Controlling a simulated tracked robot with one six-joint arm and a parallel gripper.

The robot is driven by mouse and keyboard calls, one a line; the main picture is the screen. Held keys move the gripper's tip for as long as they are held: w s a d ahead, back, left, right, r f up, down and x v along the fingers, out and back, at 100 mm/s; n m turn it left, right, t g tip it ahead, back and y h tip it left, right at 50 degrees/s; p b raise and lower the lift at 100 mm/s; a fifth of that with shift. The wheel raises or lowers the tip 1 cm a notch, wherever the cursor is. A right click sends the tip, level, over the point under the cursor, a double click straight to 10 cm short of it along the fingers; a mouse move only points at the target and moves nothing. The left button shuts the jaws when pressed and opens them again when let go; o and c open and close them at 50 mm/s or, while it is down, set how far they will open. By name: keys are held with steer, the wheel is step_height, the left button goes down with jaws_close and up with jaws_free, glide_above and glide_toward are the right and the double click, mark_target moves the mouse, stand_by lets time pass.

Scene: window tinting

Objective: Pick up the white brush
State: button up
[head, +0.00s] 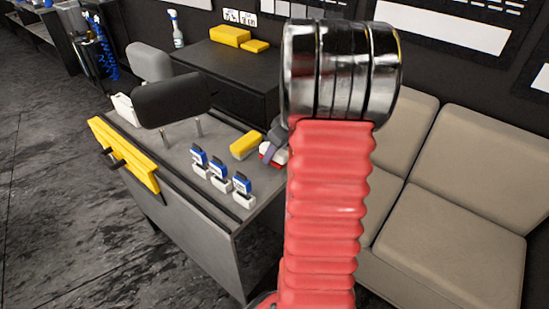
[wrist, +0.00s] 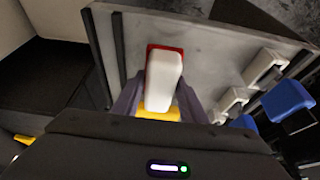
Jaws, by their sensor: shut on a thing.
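The white brush (wrist: 164,80) is between the two purple-grey fingers of my gripper (wrist: 158,100) in the wrist view. Its body is white with a red edge at the far end. My gripper is shut on it, above or at the grey bench top. In the head view, the brush (head: 268,155) is a small white and red patch beside a finger of my gripper (head: 271,151). My red arm hides most of the gripper there. I cannot tell whether the brush touches the bench.
The grey bench (head: 172,163) holds a yellow block (head: 246,145) close to my gripper and several blue-and-white tools (head: 217,172) in a row. A yellow panel (head: 124,154) is on its left edge. A beige sofa (head: 440,190) stands right, a dark table (head: 225,66) behind.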

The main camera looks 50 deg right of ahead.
step_height(320, 180, up, 7)
steer(key=shift+r, duration=0.1)
steer(key=shift+s, duration=0.1)
stand_by(1.0)
